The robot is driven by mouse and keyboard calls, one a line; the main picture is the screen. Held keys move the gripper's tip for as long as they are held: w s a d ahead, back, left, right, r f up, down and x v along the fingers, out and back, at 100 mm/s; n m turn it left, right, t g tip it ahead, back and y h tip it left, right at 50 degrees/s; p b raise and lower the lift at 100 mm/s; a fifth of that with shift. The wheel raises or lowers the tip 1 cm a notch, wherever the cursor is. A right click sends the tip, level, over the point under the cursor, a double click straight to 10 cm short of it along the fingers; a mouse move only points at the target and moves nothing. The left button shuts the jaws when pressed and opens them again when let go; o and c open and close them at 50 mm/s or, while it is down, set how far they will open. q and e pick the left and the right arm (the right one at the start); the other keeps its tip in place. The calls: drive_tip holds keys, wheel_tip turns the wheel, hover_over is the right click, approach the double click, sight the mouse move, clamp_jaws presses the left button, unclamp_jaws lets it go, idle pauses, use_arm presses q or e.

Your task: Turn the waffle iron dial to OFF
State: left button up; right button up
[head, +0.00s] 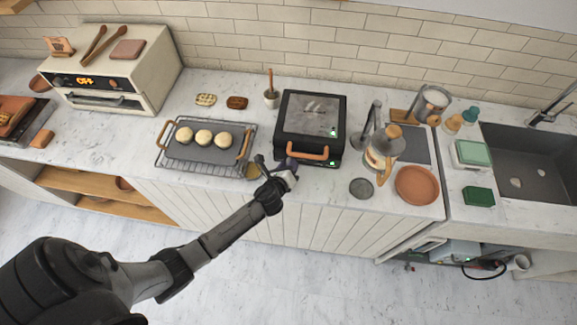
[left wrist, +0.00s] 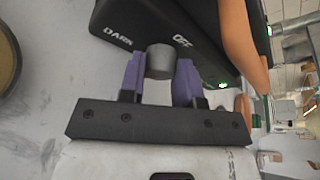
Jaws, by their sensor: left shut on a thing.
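The black waffle iron (head: 312,107) stands closed on the counter, its brown handle (head: 308,151) at the front. In the left wrist view the waffle iron (left wrist: 165,20) shows the words DARK and OFF on its front. The grey dial (left wrist: 160,62) sits below these words, between the purple fingers of my left gripper (left wrist: 160,80). The fingers are shut on the dial. I cannot read a pointer mark on it. In the head view my left gripper (head: 284,168) is at the front left corner of the waffle iron and hides the dial. My right gripper is not in view.
A green light (left wrist: 222,85) glows on the waffle iron's front. A wire rack (head: 165,160) with a tray of several round pieces is to the left. A kettle (head: 384,150) and a terracotta plate (head: 417,184) are to the right. The counter's front edge is close below the gripper.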

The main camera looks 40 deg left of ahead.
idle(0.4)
use_arm(q)
drive_tip(key=o, duration=0.9)
drive_tip(key=v, duration=1.3)
drive_tip(key=shift+s+r+p, duration=0.2)
drive_tip(key=shift+s+p, duration=0.2)
